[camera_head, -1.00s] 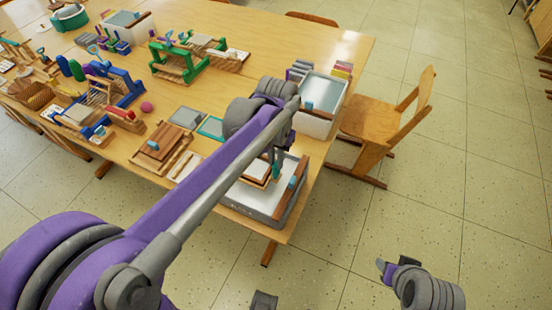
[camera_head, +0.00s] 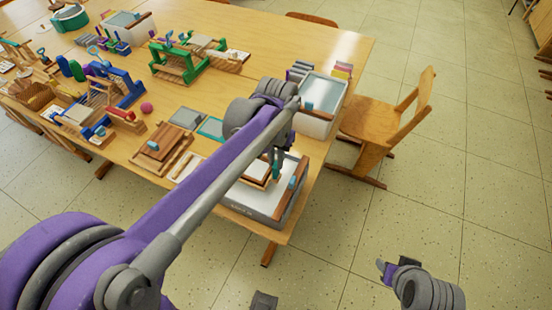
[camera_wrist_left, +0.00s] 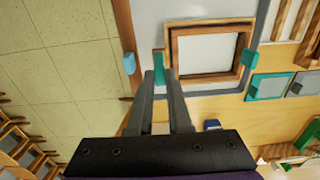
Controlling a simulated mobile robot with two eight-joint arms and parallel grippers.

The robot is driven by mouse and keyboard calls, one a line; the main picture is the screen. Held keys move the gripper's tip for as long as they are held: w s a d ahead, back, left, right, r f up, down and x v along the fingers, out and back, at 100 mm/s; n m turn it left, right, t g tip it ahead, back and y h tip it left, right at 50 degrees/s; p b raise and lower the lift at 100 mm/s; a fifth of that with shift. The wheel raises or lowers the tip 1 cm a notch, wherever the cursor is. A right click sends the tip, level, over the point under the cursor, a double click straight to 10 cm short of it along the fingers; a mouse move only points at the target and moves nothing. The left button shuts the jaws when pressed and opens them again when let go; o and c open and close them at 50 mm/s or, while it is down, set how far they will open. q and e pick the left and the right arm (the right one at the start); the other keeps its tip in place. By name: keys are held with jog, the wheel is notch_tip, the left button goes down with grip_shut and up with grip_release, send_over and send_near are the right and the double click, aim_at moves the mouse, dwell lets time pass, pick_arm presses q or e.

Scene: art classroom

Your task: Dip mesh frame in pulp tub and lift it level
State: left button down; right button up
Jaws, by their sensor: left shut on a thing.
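The mesh frame (camera_wrist_left: 172,50) is a wooden rectangle around a pale mesh, with teal handles. It lies over the light interior of the grey-walled tub (camera_wrist_left: 221,101) at the table's near corner. The tub (camera_head: 248,213) and part of the frame (camera_head: 255,171) also show in the head view. My left gripper (camera_wrist_left: 161,73) is shut on the near teal handle (camera_wrist_left: 158,62). My left forearm hides part of the frame, and I cannot tell how deep it sits. My right gripper (camera_head: 385,267) hangs over the floor, away from the table; its jaw state is unclear.
A white bin (camera_head: 313,122) stands behind the tub at the table edge. A wooden bar with a blue clip (camera_wrist_left: 129,64) runs along one tub side. Wooden boards (camera_head: 157,146) and small looms crowd the left. A chair (camera_head: 385,120) stands at the right.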

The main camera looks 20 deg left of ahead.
pick_arm(q)
jog(key=shift+r+p, duration=1.5)
jog(key=shift+r, duration=1)
